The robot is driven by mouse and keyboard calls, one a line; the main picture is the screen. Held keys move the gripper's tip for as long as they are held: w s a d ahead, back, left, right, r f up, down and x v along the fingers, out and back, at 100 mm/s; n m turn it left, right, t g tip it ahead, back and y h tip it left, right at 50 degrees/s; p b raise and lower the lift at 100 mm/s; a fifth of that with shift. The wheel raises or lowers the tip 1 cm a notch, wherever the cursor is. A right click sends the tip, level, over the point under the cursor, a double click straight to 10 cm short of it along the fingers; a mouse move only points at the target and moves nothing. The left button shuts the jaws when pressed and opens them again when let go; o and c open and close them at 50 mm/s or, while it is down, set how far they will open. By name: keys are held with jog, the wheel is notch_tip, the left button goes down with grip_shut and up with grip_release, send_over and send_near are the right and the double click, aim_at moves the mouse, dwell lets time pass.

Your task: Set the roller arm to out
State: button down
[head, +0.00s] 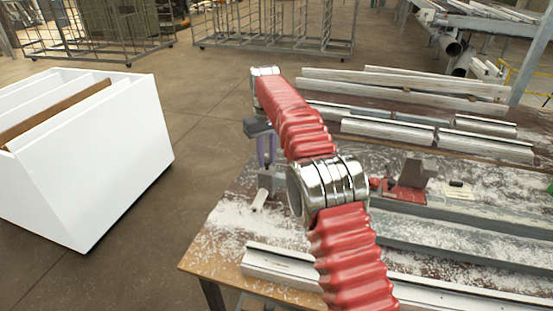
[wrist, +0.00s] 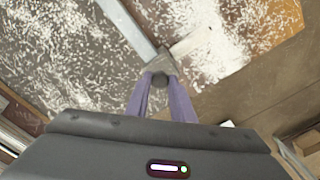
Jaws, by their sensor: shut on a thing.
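My gripper (head: 266,163) is at the left end of the bench, beyond my red arm. In the wrist view its two purple fingers (wrist: 158,84) are shut on a small dark grey end piece (wrist: 160,77). In the head view a small grey metal part (head: 258,200) shows just below the fingers, near the bench edge. The fingers and my arm hide part of it.
The wooden bench (head: 212,245) is strewn with white shavings. A red clamp (head: 407,196) stands on a rail to the right, beside a small label (head: 458,190). A pale profile (head: 280,266) lies at the front; more lie behind. A white bin (head: 110,165) stands left, across clear floor.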

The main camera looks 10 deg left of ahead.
jog(key=shift+w+a, duration=0.1)
jog(key=shift+a, duration=0.4)
jog(key=c, duration=1.5)
grip_release()
jog(key=shift+c, duration=0.2)
jog(key=shift+d, duration=0.2)
jog(key=s+d, duration=0.1)
jog(key=d, duration=0.7)
jog(key=s+d, duration=0.2)
jog(key=d, duration=0.7)
jog(key=s+d, duration=0.2)
jog(key=d, duration=0.7)
jog(key=shift+s+d, duration=0.1)
jog(key=shift+d, duration=0.05)
notch_tip(320, 180, up, 13)
jog(key=shift+r, duration=0.15)
